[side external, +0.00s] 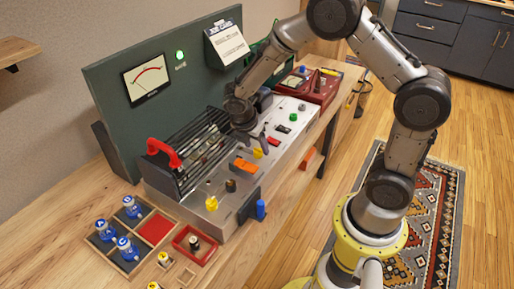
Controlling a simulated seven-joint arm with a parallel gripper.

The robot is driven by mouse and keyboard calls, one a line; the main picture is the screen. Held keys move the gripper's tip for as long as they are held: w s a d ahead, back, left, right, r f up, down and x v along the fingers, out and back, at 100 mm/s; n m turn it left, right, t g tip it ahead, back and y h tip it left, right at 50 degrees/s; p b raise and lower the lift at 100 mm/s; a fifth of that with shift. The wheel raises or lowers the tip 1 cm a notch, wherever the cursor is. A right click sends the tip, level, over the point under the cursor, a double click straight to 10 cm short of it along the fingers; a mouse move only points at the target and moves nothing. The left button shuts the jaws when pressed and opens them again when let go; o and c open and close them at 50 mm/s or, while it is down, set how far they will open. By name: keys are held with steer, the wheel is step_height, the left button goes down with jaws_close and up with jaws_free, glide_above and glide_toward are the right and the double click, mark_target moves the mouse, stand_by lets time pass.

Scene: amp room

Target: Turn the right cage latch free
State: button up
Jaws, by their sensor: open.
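The wire cage (200,146) sits on the silver amp chassis (222,180), with a red handle (163,153) at its left end. My gripper (262,138) is open, pointing down by the right end of the cage, above the chassis top. I see nothing between its fingers, though they are small and dark here. A yellow knob-like piece (257,153) stands just below my gripper, and another yellow piece (211,203) is at the chassis's near left. I cannot tell which piece is the right cage latch; my gripper and wrist may hide it.
An orange piece (245,166) and several small coloured parts stand on the chassis. A green panel with a meter (146,79) rises behind. A tray of blue-marked tubes (104,245) and a red tray (194,244) are at the front left. A red meter box (316,87) is at right.

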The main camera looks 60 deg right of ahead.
steer(key=shift+x, duration=0.95)
jaws_close()
